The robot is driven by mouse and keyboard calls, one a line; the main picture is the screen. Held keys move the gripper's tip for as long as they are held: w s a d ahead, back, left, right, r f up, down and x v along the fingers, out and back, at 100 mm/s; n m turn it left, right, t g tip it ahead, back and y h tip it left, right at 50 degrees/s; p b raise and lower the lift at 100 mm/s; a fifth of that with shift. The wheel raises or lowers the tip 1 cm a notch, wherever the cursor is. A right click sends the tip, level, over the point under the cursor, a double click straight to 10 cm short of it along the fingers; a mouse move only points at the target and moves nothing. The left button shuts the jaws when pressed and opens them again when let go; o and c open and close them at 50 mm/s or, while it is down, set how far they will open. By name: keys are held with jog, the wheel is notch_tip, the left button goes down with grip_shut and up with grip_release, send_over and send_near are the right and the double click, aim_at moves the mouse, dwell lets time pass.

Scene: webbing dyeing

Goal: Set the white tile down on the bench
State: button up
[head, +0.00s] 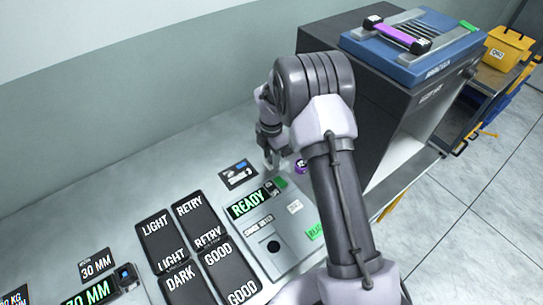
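My gripper (271,160) points down over the bench (120,205), just behind a grey instrument (290,240) with a green "READY" display. Its fingers are small and partly hidden by my own wrist. I cannot tell whether they are open or shut, or whether they hold anything. No white tile can be made out for certain. A small pale patch (294,206) on the instrument looks like a label.
Dark plates (155,240) marked LIGHT, RETRY, DARK and GOOD lie left of the instrument. A small purple object (301,166) is beside my gripper. A large dark cabinet (345,50) stands at the right, with a blue tray (410,60) on top. The bench's back left is clear.

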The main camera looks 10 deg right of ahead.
notch_tip(320, 180, up, 13)
jog(key=p, duration=0.3)
notch_tip(320, 180, up, 15)
jog(key=m+t, duration=0.2)
jog(key=m, duration=0.7)
send_over(271, 158)
jog(key=s+a, duration=0.1)
jog(key=s, duration=0.7)
jog(key=s+a+r+m+t+y, duration=0.1)
jog(key=s+r+m+t, duration=0.1)
jog(key=s+m, duration=0.7)
jog(key=s+a+r+m+t+y, duration=0.1)
jog(key=s+r+m, duration=0.3)
jog(key=s+m, duration=0.5)
jog(key=s, duration=0.5)
jog(key=shift+a+t, duration=0.35)
jog(key=shift+t, duration=0.05)
